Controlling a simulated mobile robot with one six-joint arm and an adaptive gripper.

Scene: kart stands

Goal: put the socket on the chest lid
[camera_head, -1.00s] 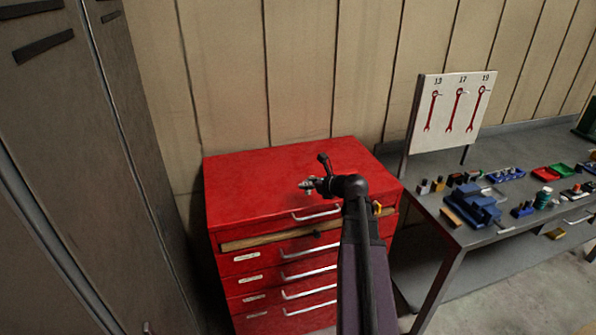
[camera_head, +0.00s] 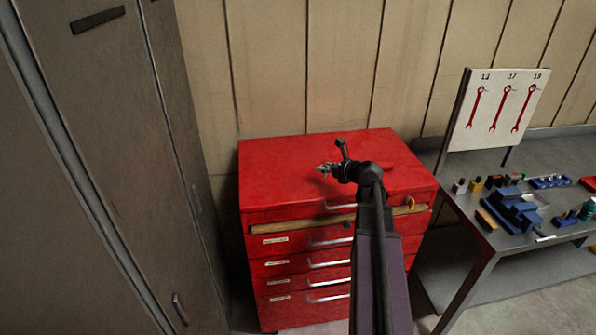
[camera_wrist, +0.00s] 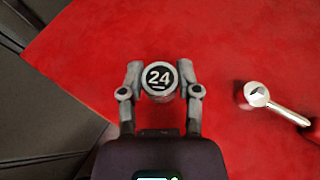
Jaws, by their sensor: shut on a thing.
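The socket (camera_wrist: 159,79) is a round metal piece with a dark end face marked 24. My gripper (camera_wrist: 160,88) is shut on it, one finger on each side. The red chest lid (camera_head: 290,160) spreads below the gripper and fills most of the wrist view (camera_wrist: 240,50). In the head view my gripper (camera_head: 324,169) is over the middle of the lid with the socket at its tip, very small there. I cannot tell the exact gap between socket and lid.
A grey locker (camera_head: 110,160) stands left of the chest. A bench (camera_head: 500,238) on the right holds blue holders (camera_head: 512,208) and several small parts. A wrench board (camera_head: 500,110) stands behind. Much of the lid is bare.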

